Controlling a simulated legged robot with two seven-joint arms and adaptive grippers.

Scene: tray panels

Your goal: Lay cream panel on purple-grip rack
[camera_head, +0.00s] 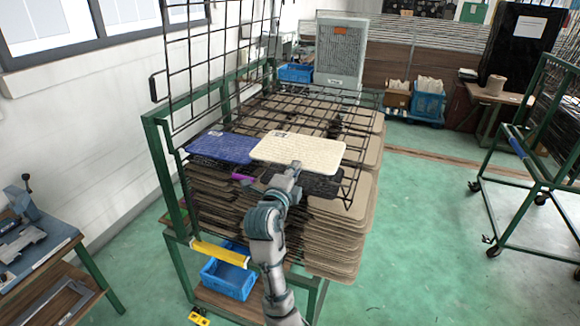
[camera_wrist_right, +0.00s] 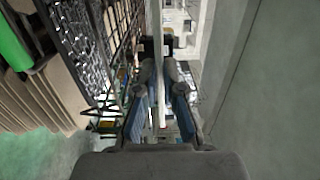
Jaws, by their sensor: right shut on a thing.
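The cream panel (camera_head: 297,152) is a flat, pale rectangle over the front of the wire rack stack, with a dark mark at its left end. My right gripper (camera_head: 291,170) is shut on its near edge. In the right wrist view, the panel shows edge-on as a thin pale strip (camera_wrist_right: 160,95) between the fingers. A purple grip (camera_head: 243,178) shows at the front of a wire rack, left of my gripper. Black mesh (camera_head: 320,115) stretches behind the panel. I cannot tell whether the panel touches the mesh. My left gripper is not in view.
A blue panel (camera_head: 222,147) lies left of the cream one, and a dark panel (camera_head: 322,184) is beneath it on the right. Brown sheets (camera_head: 335,235) are stacked below. A raised wire rack (camera_head: 205,70) and green frame (camera_head: 160,160) stand left.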

